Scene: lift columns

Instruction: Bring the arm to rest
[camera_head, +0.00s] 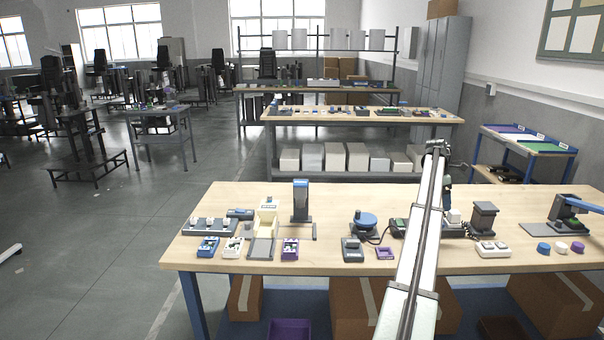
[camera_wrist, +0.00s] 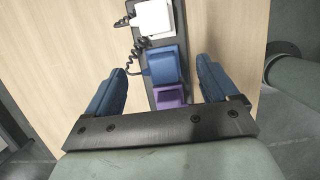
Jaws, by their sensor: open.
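My arm (camera_head: 420,250) reaches out over the wooden workbench (camera_head: 340,200), right of its middle. My gripper (camera_wrist: 160,66) is open in the wrist view, with its two blue fingers apart and nothing held. Below and between the fingers is a dark strip-like base bearing a white block (camera_wrist: 154,17), a blue block (camera_wrist: 163,66) and a purple block (camera_wrist: 170,96). I cannot tell whether the fingers are level with these blocks; no finger visibly grips them. In the head view my gripper is mostly hidden behind my arm.
A coiled black cord (camera_wrist: 131,62) lies beside the left finger. On the bench are a grey post (camera_head: 483,218), a blue round-topped device (camera_head: 364,222), a tall blue-grey stand (camera_head: 301,202) and several small trays. A blue-framed cart (camera_head: 526,150) stands behind at right.

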